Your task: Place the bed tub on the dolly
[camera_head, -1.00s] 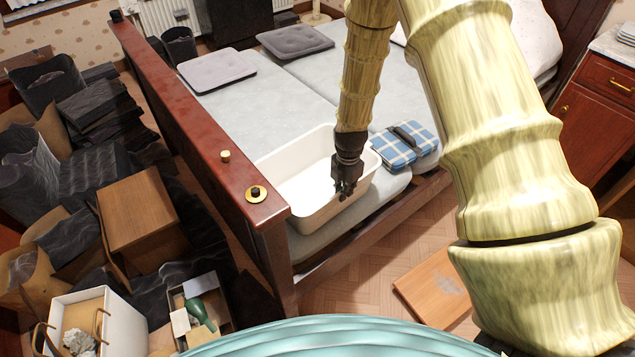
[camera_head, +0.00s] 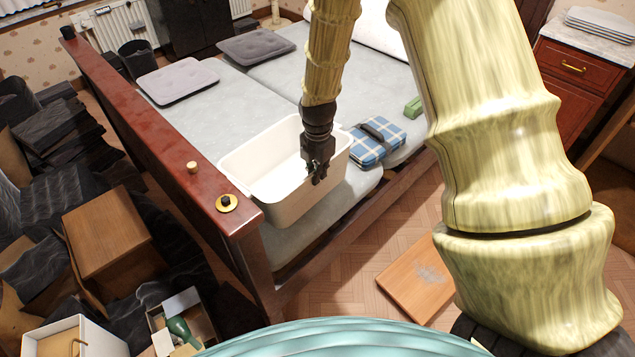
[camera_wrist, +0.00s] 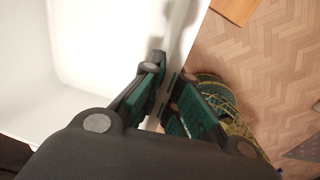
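The bed tub (camera_head: 300,200) is a white, open, empty rectangular tub, resting upright on the near end of the bed beside the footboard. It fills the left of the wrist view (camera_wrist: 90,50). My gripper (camera_head: 318,178) is at the tub's near right wall, pointing down. In the wrist view my gripper (camera_wrist: 171,75) has one finger on each side of the wall's rim, close against it, and looks shut on it. A flat wooden board (camera_head: 415,278) with a grey patch, seemingly the dolly, lies on the floor right of the bed. Its wheels are not visible.
The red-brown footboard (camera_head: 160,125) stands close left of the tub. A blue plaid folded item (camera_head: 377,142) lies just right of it on the bed. Boxes and dark clutter fill the left floor, including a wooden box (camera_head: 105,235). Parquet around the board is clear.

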